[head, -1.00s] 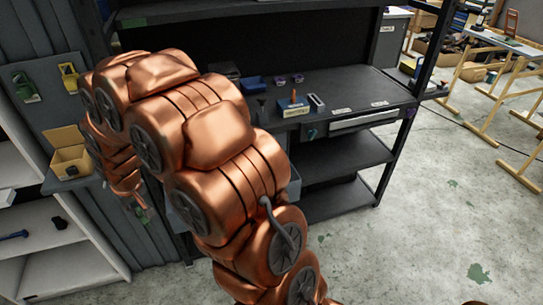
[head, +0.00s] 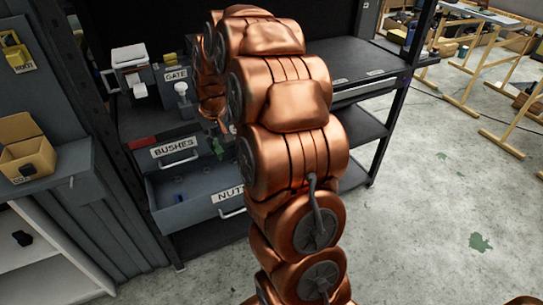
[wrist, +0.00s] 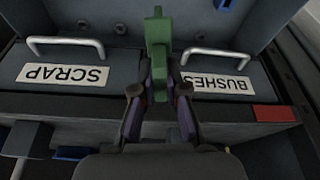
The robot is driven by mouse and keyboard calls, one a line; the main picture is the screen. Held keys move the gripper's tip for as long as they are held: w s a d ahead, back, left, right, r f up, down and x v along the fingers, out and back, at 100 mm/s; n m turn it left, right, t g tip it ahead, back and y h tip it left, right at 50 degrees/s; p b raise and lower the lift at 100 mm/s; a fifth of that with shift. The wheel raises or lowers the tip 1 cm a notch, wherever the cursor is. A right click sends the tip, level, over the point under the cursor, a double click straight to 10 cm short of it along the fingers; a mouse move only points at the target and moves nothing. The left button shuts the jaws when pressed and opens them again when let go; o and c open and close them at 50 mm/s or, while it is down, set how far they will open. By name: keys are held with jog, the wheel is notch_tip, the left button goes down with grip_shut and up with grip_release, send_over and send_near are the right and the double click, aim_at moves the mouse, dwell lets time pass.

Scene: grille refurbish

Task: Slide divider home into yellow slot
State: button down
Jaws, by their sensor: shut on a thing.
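My gripper (wrist: 160,92) is shut on a green divider (wrist: 157,50), which stands up between its fingertips in the wrist view. In the head view my gripper (head: 217,134) is small and partly hidden by my arm, with the green divider (head: 218,148) at its tip, near the drawer fronts right of the BUSHES label. The wrist view shows the divider between the SCRAP label (wrist: 62,74) and the BUSHES label (wrist: 216,83), both upside down. An open drawer labelled NUTS (head: 170,222) lies below. I cannot make out a yellow slot in it.
Small blue pieces (head: 179,198) lie in the open drawer. A yellow bin (head: 22,135) and a yellow holder (head: 15,52) are at the left. A white-topped device (head: 130,62) stands on the bench. The bench top (head: 345,62) at right is mostly clear.

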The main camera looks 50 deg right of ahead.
jog(key=s+d+f+m+b, duration=0.1)
jog(key=s+d+f+b, duration=0.3)
jog(key=d, duration=0.4)
jog(key=s+d+f+b, duration=0.4)
jog(key=d+b, duration=0.1)
jog(key=d, duration=0.4)
jog(key=shift+d+f+m, duration=0.2)
jog(key=shift+m, duration=0.2)
jog(key=shift+a+f, duration=0.1)
jog(key=shift+f+b, duration=0.85)
jog(key=shift+f, duration=2)
jog(key=shift+f+b, duration=0.5)
jog(key=shift+f, duration=1.8)
jog(key=c, duration=1.1)
grip_release()
jog(key=shift+c, duration=0.2)
